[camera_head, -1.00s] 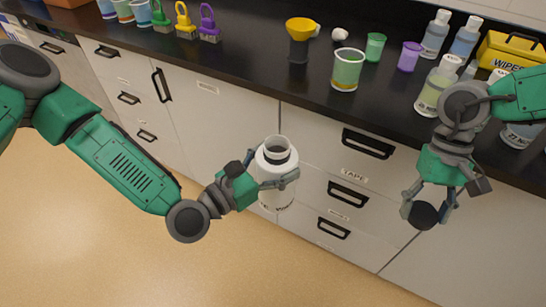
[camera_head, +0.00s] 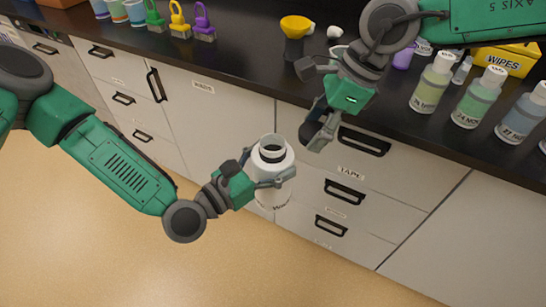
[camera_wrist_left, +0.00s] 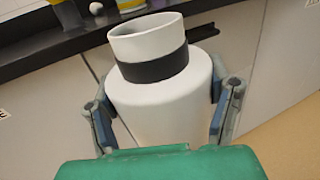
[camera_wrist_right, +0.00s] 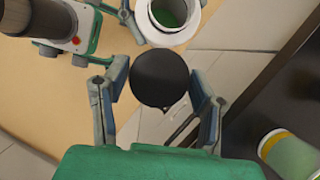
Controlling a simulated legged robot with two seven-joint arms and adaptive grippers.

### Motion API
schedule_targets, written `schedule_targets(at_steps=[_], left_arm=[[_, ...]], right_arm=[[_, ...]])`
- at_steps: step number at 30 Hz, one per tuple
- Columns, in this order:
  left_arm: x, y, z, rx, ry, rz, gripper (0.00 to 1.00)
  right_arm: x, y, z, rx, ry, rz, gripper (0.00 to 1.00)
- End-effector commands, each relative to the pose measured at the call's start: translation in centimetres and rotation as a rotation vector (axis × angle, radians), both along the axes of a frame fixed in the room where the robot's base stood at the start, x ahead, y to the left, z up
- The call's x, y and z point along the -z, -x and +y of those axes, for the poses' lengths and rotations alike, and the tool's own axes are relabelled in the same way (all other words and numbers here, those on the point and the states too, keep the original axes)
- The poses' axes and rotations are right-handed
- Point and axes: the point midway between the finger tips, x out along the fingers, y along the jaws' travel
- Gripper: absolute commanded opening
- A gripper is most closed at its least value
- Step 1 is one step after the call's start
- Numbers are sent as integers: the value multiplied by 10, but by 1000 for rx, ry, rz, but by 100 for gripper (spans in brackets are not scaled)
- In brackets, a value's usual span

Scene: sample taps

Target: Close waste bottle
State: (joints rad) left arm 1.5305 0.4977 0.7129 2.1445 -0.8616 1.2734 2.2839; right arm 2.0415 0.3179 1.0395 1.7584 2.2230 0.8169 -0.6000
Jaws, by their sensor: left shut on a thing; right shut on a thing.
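The white waste bottle (camera_head: 272,165) is upright and uncapped, with a dark band round its neck. My left gripper (camera_head: 262,180) is shut around its body, in front of the cabinets. In the left wrist view the bottle (camera_wrist_left: 165,105) stands between both fingers. My right gripper (camera_head: 315,133) is above and to the right of the bottle mouth, shut on a round black cap (camera_wrist_right: 160,78). In the right wrist view the cap appears just beside the open bottle mouth (camera_wrist_right: 172,12), where green shows inside. The cap is apart from the neck in the head view, mostly hidden by the fingers.
The black counter (camera_head: 245,55) runs behind, its front edge close to my right gripper. Labelled bottles (camera_head: 480,97) and a yellow wipes box (camera_head: 507,60) stand at right. A yellow funnel (camera_head: 297,27) and coloured brushes (camera_head: 180,18) stand farther back. Cabinet drawers (camera_head: 345,192) lie behind the bottle.

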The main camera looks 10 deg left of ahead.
Motion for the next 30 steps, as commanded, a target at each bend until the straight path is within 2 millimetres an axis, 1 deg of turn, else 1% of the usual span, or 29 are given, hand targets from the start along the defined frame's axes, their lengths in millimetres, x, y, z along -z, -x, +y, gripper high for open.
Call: schedule_targets(at_steps=[1, 3, 6, 9, 12, 15, 25, 30], left_arm=[[-2, 0, 0, 0, 3, -3, 21], [-2, 0, 0, 0, 2, -4, 21], [-2, 0, 0, 0, 3, -3, 21], [-2, -1, 0, 0, 3, -3, 21], [-2, -1, -1, 0, 3, -3, 21], [-2, -1, -1, 0, 2, -4, 21], [-2, -1, -1, 0, 2, -4, 21], [-1, -1, 0, 0, 3, -3, 21]], right_arm=[[-7, 1, 14, 58, 2, -4, 42], [-15, 2, 29, 151, 2, -4, 42], [-25, 3, 48, 263, 2, -2, 42], [-32, 5, 62, 345, 2, 0, 42], [-37, 6, 70, 399, 1, 4, 42], [-39, 6, 73, 424, 1, 6, 42], [-39, 6, 73, 430, 1, 8, 42], [-28, 7, 74, 430, 3, 8, 42]])
